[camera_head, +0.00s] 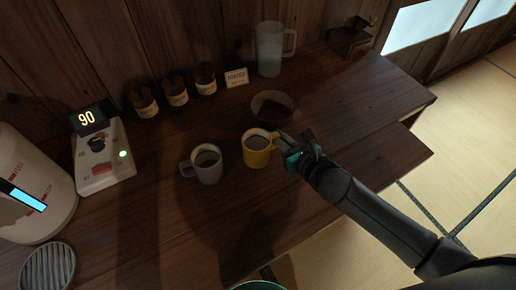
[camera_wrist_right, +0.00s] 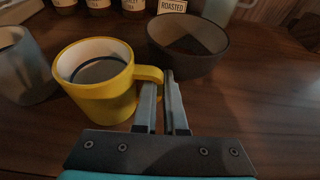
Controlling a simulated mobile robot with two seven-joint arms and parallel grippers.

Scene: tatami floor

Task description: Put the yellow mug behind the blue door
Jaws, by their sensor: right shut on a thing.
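The yellow mug (camera_head: 256,152) stands upright on the dark wooden counter, with a dark surface visible inside it. It also shows in the right wrist view (camera_wrist_right: 98,98), with its handle toward my fingers. My right gripper (camera_head: 284,143) is at the mug's right side and is shut on its handle; in the right wrist view the fingers (camera_wrist_right: 163,90) are close together at the handle. No blue door is in view. My left gripper is not in view.
A grey mug (camera_head: 206,165) stands just left of the yellow one. A dark bowl (camera_head: 272,108) is close behind. Several jars (camera_head: 174,91), a small sign (camera_head: 236,78) and a pitcher (camera_head: 270,50) line the back. A scale-like device (camera_head: 102,165) and kettle (camera_head: 30,190) are left.

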